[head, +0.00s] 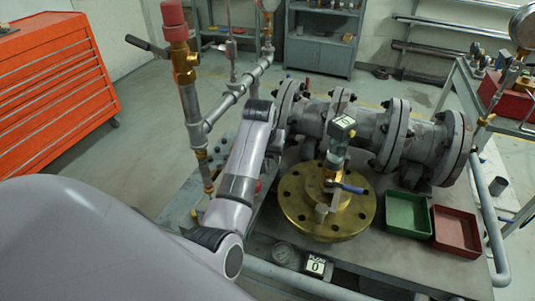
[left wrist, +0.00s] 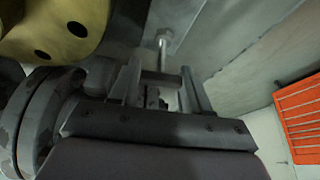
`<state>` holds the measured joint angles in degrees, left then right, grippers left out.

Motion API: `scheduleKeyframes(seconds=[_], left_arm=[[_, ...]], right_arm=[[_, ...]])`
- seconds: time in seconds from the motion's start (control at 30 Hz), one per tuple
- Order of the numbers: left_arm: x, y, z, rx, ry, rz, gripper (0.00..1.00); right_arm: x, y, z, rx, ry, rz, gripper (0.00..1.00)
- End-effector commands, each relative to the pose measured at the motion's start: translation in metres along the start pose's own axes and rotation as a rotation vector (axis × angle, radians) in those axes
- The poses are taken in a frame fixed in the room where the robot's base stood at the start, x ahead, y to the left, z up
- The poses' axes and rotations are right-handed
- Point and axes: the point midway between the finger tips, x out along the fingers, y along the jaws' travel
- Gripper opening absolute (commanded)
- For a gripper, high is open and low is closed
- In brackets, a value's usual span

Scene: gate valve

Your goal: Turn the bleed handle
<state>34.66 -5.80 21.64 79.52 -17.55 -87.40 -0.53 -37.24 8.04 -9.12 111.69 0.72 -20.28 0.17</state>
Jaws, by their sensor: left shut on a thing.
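My left arm reaches across the bench, and its gripper (head: 277,140) is beside the left end of the grey flanged pipe (head: 310,115). The fingertips are mostly hidden behind the wrist in the head view. In the left wrist view, the two fingers of the left gripper (left wrist: 161,90) stand on either side of a short grey bar (left wrist: 160,78), shut on it. A thin stem with a rounded head (left wrist: 166,38) rises beyond the bar. I take this bar to be the bleed handle; its mounting is hidden. My right gripper is not in view.
A brass flange (head: 290,215) with a blue lever (head: 350,188) stands in the middle of the bench. Green (head: 407,213) and red (head: 456,230) trays lie to its right. An upright pipe (head: 190,105) stands left of my arm. An orange tool cabinet (head: 50,85) is at the far left.

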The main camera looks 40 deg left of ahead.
Motion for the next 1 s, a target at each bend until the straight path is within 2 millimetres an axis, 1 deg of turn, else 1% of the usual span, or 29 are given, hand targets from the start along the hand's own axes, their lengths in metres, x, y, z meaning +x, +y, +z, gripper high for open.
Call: scheduleKeyframes(seconds=[0.3,0.83,0.87,0.9,0.93,1.0], left_arm=[[-0.0007,-0.0003,-0.0005,0.111,0.001,0.045,0.16],[-0.0007,-0.0002,-0.0007,0.134,0.001,0.054,0.16],[-0.0007,-0.0002,-0.0007,0.134,0.001,0.054,0.5],[-0.0007,-0.0001,-0.0007,0.134,0.001,0.054,0.63],[-0.0007,-0.0001,-0.0007,0.134,0.001,0.054,0.72],[-0.0007,-0.0001,-0.0006,0.133,0.001,0.054,0.72]], right_arm=[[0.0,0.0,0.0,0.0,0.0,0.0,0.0],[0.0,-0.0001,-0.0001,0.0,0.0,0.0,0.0],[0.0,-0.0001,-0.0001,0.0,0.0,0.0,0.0],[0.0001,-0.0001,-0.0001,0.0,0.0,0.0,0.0],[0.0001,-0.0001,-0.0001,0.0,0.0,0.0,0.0],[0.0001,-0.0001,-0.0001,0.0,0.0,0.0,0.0]])
